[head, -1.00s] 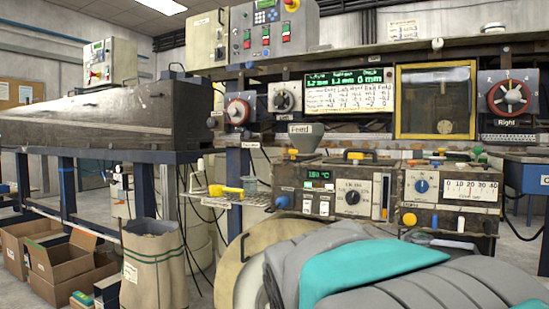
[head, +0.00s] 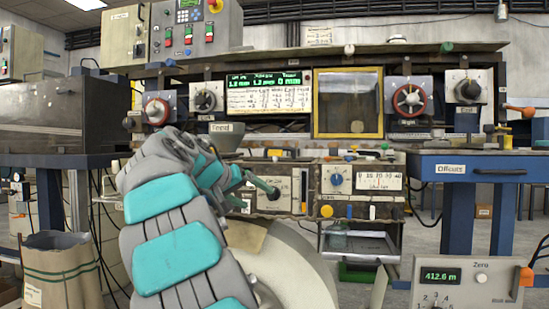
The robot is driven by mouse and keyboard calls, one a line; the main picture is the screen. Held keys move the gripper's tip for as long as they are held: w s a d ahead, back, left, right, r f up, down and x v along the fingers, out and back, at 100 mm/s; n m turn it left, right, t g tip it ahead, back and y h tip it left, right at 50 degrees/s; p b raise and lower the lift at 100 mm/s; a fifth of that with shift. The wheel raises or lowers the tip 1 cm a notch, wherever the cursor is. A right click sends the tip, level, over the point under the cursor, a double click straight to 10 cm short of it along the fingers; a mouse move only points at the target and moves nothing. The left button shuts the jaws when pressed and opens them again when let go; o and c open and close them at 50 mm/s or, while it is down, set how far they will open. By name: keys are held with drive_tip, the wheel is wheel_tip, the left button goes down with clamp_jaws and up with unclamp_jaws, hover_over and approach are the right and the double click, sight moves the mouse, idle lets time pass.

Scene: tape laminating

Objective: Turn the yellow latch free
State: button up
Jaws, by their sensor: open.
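I cannot tell for certain which part is the yellow latch. A small yellow piece (head: 275,153) shows on top of the control unit (head: 326,180), behind my arm. A yellow-framed window (head: 317,102) is upright on the back panel, with no clear latch on it. My gripper (head: 271,190) is small and dark in front of the control unit, at the end of my grey and teal arm. It is open and looks empty. It appears lower in the picture than the yellow piece, with no visible contact. My arm hides part of the unit's left side.
Red-ringed dials (head: 408,100) and switch boxes line the back panel. A blue-framed table with an Offcuts label (head: 451,169) stands at right. A meter box (head: 466,283) with an orange lever is at lower right. A beige sack (head: 62,270) stands at lower left.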

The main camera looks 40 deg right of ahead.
sight(274, 152)
drive_tip(key=w+d+r+m+t+h+b, duration=0.25)
drive_tip(key=w+r+m+h, duration=0.2)
drive_tip(key=r, duration=0.45)
drive_tip(key=shift+w+d+r+m+h+p, duration=0.1)
drive_tip(key=shift+w+d+r+m+p, duration=0.2)
drive_tip(key=shift+d, duration=1.25)
drive_tip(key=shift+w+d+r+m+h+p, duration=0.15)
drive_tip(key=shift+d+m+p, duration=0.3)
drive_tip(key=shift+d, duration=1.05)
drive_tip(key=shift+w+d+r+m+p, duration=0.1)
drive_tip(key=shift+d+r+m+p, duration=0.25)
drive_tip(key=shift+d, duration=1.2)
drive_tip(key=shift+c, duration=0.2)
